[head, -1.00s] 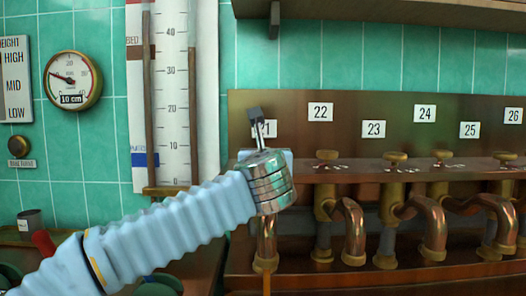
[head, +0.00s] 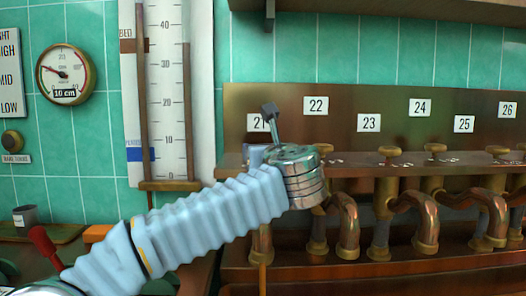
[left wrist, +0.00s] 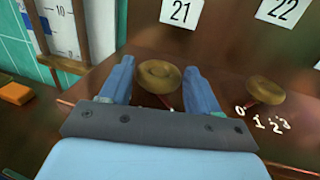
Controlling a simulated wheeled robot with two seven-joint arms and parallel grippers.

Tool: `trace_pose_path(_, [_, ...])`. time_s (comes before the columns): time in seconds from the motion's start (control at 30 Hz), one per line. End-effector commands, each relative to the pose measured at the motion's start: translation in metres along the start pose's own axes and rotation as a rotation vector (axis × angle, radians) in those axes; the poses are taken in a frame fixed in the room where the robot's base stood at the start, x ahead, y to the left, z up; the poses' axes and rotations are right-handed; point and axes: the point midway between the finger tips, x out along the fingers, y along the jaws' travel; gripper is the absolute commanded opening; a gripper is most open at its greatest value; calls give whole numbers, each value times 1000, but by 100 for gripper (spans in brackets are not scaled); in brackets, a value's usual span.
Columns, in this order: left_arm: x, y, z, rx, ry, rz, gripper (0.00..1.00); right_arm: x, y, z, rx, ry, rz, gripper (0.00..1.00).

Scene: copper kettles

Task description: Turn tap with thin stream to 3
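Tap 21's spout (head: 261,243) has a thin orange stream (head: 263,278) below it in the head view. Its round brass knob (left wrist: 158,77) shows in the left wrist view under the 21 label (left wrist: 180,12). My left gripper (left wrist: 160,84) is open, with one blue finger on each side of this knob. The fingers look very close to it; I cannot tell whether they touch. In the head view, my left wrist hides the knob and most of my left gripper (head: 256,155). Tap 21's number marks are hidden. My right gripper is out of view.
Tap 22's knob (left wrist: 265,90), with marks 0 to 3, is close to the right of my left gripper. Several more taps continue rightward along the copper panel (head: 400,110). A tall scale (head: 163,90) and a round gauge (head: 65,75) are on the left wall. A shelf (head: 400,12) overhangs the panel.

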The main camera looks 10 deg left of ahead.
Motion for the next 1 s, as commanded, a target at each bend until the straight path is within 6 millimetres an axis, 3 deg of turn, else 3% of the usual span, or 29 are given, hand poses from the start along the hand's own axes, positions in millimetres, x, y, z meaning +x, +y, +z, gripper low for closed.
trace_pose_path(0.13, [0,0,0,1,0,0,82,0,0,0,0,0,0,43])
trace_pose_path(0.47, [-5,0,0,0,-2,-2,82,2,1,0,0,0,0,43])
trace_pose_path(0.57, [-19,-1,-1,0,-4,-4,82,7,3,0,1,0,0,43])
trace_pose_path(1.0, [-118,-1,-2,0,-2,-4,82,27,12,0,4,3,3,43])
